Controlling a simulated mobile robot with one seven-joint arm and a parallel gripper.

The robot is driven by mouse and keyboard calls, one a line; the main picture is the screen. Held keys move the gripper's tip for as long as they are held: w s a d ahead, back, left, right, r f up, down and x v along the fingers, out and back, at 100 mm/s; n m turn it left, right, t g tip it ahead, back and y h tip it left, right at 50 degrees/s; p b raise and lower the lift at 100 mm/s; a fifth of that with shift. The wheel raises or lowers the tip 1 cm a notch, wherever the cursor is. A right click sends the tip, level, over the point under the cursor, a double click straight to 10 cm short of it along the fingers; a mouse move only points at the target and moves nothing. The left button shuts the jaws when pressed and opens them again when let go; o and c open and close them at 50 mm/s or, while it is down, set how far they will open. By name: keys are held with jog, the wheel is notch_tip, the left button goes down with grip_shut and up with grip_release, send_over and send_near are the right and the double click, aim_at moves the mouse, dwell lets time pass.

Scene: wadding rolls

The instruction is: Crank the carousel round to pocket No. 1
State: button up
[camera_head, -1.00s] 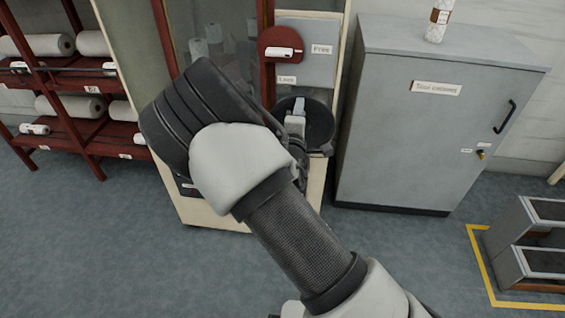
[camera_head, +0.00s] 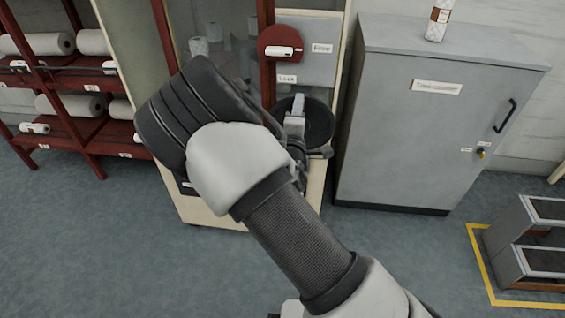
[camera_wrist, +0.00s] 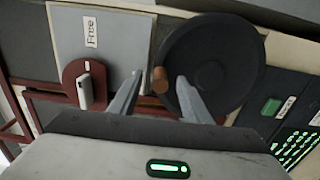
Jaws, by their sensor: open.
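The carousel cabinet (camera_head: 207,212) has a window with white rolls (camera_head: 199,46) behind it. Its crank is a black round disc (camera_wrist: 225,60) with a brown knob (camera_wrist: 160,80); the disc also shows in the head view (camera_head: 320,122), partly behind my arm. My gripper (camera_wrist: 159,76) is open, one finger on each side of the knob; I cannot tell whether either finger touches it. A red disc with a white lever (camera_wrist: 85,90) sits beside the crank; in the head view the lever (camera_head: 279,50) lies level, in line with the "Free" label (camera_head: 322,48), with "Lock" (camera_head: 287,79) below.
A dark keypad panel (camera_wrist: 290,135) with green lights is near the crank. A tall grey cabinet (camera_head: 420,130) stands to the right with a bottle-like item (camera_head: 438,22) on top. A red rack (camera_head: 88,135) with rolls is at left. Grey steps (camera_head: 530,240) stand at lower right. Open floor lies in front.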

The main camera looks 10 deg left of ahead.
jog(key=s+p, duration=0.1)
jog(key=s, duration=0.8)
jog(key=shift+s+a, duration=0.15)
dwell(0.4)
jog(key=s+d+r+m+g, duration=0.4)
jog(key=s+d+r+m, duration=0.15)
jog(key=s, duration=0.35)
jog(key=s+d+r+m+g, duration=0.4)
jog(key=s+d+r+m, duration=0.15)
jog(key=s, duration=0.35)
jog(key=s+d+r+m+g, duration=0.4)
jog(key=s+d+r+m, duration=0.15)
jog(key=s, duration=0.35)
notch_tip(320, 180, up, 15)
jog(key=s+d+m+p, duration=0.1)
jog(key=p, duration=1.5)
jog(key=shift+s+y, duration=0.15)
jog(key=shift+y, duration=0.15)
